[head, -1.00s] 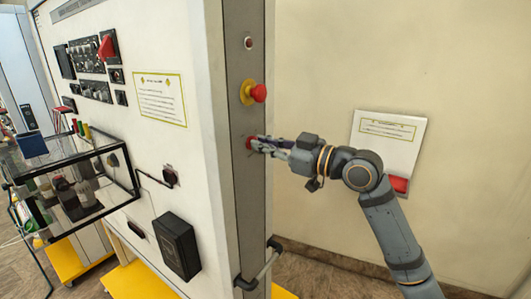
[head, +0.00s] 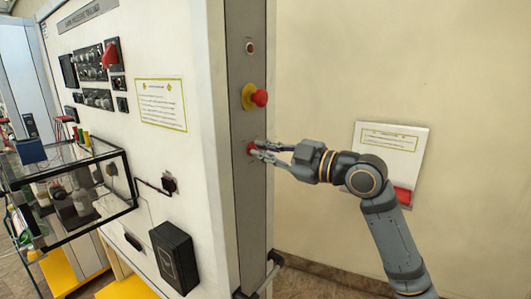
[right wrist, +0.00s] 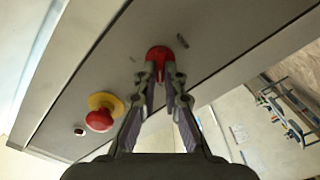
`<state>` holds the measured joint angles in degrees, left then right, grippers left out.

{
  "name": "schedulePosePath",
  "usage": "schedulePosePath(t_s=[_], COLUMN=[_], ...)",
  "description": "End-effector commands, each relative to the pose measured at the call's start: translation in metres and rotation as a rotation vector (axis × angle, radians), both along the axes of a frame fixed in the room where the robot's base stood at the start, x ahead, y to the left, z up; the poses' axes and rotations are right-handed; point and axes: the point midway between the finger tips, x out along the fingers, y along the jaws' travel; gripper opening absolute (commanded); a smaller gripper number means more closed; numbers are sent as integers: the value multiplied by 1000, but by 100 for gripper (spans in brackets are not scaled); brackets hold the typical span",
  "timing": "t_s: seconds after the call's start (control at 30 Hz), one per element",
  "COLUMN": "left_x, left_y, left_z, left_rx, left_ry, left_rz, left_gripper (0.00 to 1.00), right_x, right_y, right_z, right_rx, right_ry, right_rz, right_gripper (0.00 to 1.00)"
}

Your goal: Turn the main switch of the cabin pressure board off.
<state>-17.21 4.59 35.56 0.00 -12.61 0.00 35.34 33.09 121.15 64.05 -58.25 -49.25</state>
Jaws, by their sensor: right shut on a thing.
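The red main switch (head: 250,149) sits on the grey narrow side face of the cabin pressure board (head: 215,200), below the emergency stop. My right gripper (head: 261,151) reaches it from the right, with its fingers around the knob. In the right wrist view the red switch (right wrist: 160,54) is between the two fingertips (right wrist: 161,80), and the gripper is shut on it. The fingers partly cover the knob. The dial marks around it are too small to read. My left gripper is not in view.
A red emergency stop on a yellow base (head: 259,97) is just above the switch, with a small round indicator (head: 250,47) higher up. A sign with a red part (head: 392,150) hangs on the wall behind my arm. A clear case (head: 85,190) stands at left.

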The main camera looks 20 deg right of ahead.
Motion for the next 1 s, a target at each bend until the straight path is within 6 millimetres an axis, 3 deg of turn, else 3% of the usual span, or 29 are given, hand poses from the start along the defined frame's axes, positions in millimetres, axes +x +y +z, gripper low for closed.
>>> schedulePosePath(t_s=[0.37,0.4,0.57,0.87,1.0], left_x=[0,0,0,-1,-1], left_y=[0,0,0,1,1], left_z=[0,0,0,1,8], left_rx=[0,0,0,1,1], left_ry=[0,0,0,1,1], left_rz=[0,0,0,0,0], left_gripper=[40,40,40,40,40], right_x=[0,0,0,0,0], right_y=[0,0,0,0,0], right_z=[0,0,0,1,3], right_rx=[-2,-2,-2,4,85], right_ry=[-2,-2,-2,3,68], right_rz=[-1,-1,-1,0,-1], right_gripper=[0,12,32,32,32])
